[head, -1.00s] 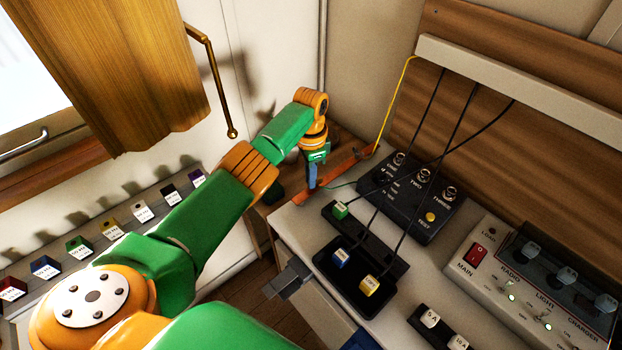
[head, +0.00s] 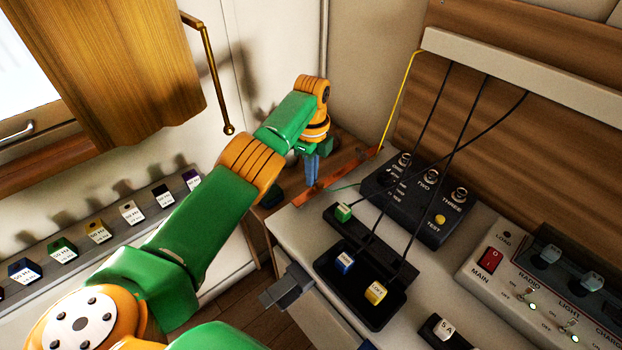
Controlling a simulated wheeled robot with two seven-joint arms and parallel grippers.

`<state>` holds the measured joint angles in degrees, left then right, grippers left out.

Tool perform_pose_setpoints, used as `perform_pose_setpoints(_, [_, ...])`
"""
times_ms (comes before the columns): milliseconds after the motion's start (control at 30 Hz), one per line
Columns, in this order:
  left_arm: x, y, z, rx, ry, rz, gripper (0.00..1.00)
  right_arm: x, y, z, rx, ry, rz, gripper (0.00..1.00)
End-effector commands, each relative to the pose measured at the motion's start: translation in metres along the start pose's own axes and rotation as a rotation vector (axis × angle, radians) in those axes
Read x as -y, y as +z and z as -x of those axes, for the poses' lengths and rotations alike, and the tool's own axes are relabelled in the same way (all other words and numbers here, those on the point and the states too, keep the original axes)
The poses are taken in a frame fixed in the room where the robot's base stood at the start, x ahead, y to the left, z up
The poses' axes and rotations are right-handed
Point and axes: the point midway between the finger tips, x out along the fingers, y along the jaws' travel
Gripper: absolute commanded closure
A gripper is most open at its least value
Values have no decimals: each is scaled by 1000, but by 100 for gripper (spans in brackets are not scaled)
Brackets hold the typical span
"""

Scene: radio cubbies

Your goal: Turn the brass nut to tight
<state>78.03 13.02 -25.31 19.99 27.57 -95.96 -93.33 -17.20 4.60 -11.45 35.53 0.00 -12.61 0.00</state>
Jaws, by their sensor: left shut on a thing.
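My left gripper (head: 311,171) reaches down at the back left corner of the bench, over a copper-coloured bar (head: 338,176). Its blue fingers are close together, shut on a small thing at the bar. I take this to be the brass nut, but the fingers hide it, and I cannot read whether it is loose or tight. A green wire runs from the bar towards the black box, and a yellow wire (head: 402,97) rises from its far end.
A black box (head: 398,206) with sockets marked ONE, TWO, THREE stands right of the bar. A black tray (head: 343,277) holds tagged plugs. A switch panel (head: 483,276) is at the right. A brass rod (head: 214,75) hangs behind my arm.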

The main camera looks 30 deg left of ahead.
Motion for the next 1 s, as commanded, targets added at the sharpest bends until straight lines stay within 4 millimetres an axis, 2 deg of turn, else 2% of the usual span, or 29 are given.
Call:
perform_pose_setpoints(33, [0, -1, -4, -3, 1, -24, 100, 0, 0, -6, 0, 0, 0, 36])
perform_pose_setpoints(300, [0, -2, -2, -3, 4, -121, 100, 0, 1, -14, 0, 0, 0, 36])
perform_pose_setpoints(867, [0, -2, -2, -4, 8, -149, 100, 1, 1, -15, 0, -1, 0, 36])
perform_pose_setpoints(1000, [0, -1, -2, -3, 7, -149, 62, 1, 1, -15, 0, -1, 0, 36])
